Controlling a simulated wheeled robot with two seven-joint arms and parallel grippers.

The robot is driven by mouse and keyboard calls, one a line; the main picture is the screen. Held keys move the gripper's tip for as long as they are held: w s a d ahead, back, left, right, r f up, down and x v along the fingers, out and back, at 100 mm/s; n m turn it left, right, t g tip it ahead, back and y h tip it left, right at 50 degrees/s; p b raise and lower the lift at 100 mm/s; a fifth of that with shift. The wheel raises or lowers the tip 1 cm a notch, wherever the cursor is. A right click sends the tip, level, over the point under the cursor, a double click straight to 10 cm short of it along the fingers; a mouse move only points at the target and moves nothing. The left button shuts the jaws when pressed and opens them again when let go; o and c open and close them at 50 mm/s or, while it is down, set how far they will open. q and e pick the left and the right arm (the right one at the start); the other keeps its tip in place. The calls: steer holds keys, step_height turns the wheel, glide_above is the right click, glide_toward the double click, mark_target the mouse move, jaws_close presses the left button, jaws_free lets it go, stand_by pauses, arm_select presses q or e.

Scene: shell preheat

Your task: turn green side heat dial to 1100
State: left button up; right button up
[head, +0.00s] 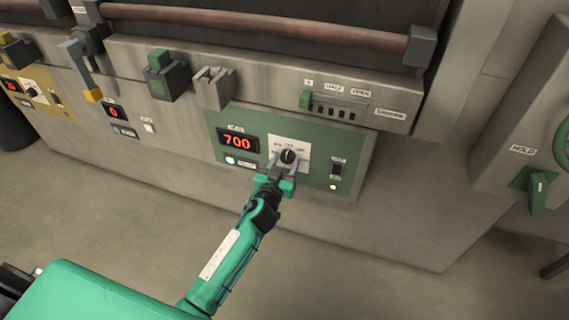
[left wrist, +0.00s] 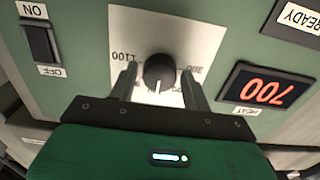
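The green side heat dial is a round black knob (head: 288,156) on a white scale plate (head: 303,146) in the green panel (head: 222,119). The red display (head: 237,142) beside it reads 700. In the left wrist view the picture is upside down; the knob (left wrist: 159,70) has a white mark at its lower edge, and 1100 is printed left of it. My left gripper (head: 286,164) is at the dial, with one finger on each side of the knob. Small gaps show between fingers and knob, so it looks open around it. My right gripper is not in view.
A black ON/OFF switch (head: 336,169) sits right of the dial. A slider with a green knob (head: 305,99) is above. A green handle (head: 538,194) marked HOLD is at far right. A yellow panel (head: 45,103) is at far left. Floor ahead is clear.

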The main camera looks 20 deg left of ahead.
arm_select(q)
steer(key=c, duration=0.6)
steer(key=shift+c, duration=0.2)
